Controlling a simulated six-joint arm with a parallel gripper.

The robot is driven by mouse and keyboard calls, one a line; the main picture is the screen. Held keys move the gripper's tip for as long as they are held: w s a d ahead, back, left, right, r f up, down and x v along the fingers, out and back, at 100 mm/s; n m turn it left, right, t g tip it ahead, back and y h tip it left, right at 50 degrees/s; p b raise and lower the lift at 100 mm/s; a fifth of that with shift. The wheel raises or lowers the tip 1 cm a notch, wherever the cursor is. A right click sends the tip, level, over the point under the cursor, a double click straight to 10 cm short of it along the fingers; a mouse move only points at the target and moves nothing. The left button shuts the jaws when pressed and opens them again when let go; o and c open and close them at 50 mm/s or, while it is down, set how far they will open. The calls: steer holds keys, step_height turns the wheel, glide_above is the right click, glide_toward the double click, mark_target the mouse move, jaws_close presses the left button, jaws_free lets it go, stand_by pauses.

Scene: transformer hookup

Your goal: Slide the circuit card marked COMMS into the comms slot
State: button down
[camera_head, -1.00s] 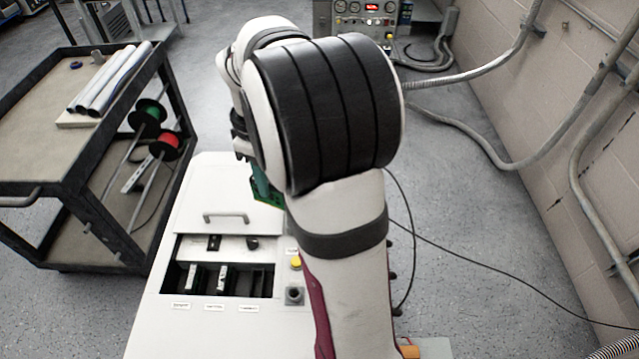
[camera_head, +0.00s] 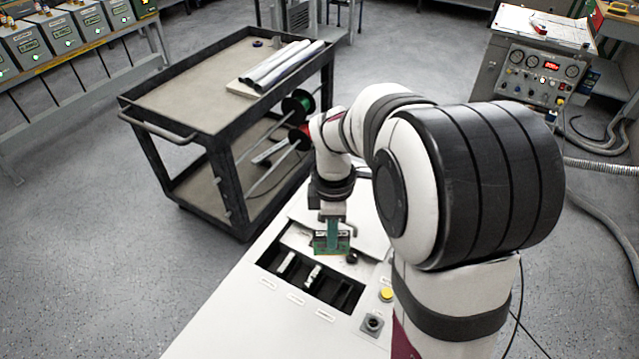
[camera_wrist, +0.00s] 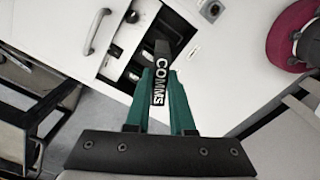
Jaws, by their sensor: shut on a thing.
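My gripper (camera_head: 333,232) has teal fingers and is shut on a green circuit card (camera_head: 325,244). In the wrist view, the card's black edge marked COMMS (camera_wrist: 161,80) stands between the two fingers (camera_wrist: 178,108). The card hangs by the far edge of the open slot bay (camera_head: 262,262) in the white cabinet, apart from the slots as far as I can tell. Two pale modules (camera_head: 286,262) (camera_head: 313,275) sit in the left and middle of the bay. Its right part (camera_head: 345,298) looks dark and empty. The labels in front of the bay are too small to read.
A yellow button (camera_head: 386,295) and a grey knob (camera_head: 372,323) stand right of the bay. A small black knob (camera_head: 352,258) is behind it. A black cart (camera_head: 225,190) with tubes and spools stands close to the cabinet's left.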

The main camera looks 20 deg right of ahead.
step_height(320, 180, down, 9)
steer(key=s+d+n, duration=0.2)
steer(key=n, duration=1)
steer(key=shift+s+f, duration=0.2)
steer(key=shift+s, duration=0.2)
step_height(320, 180, down, 6)
steer(key=shift+f, duration=2.25)
steer(key=c, duration=0.7)
jaws_free()
steer(key=shift+r, duration=0.1)
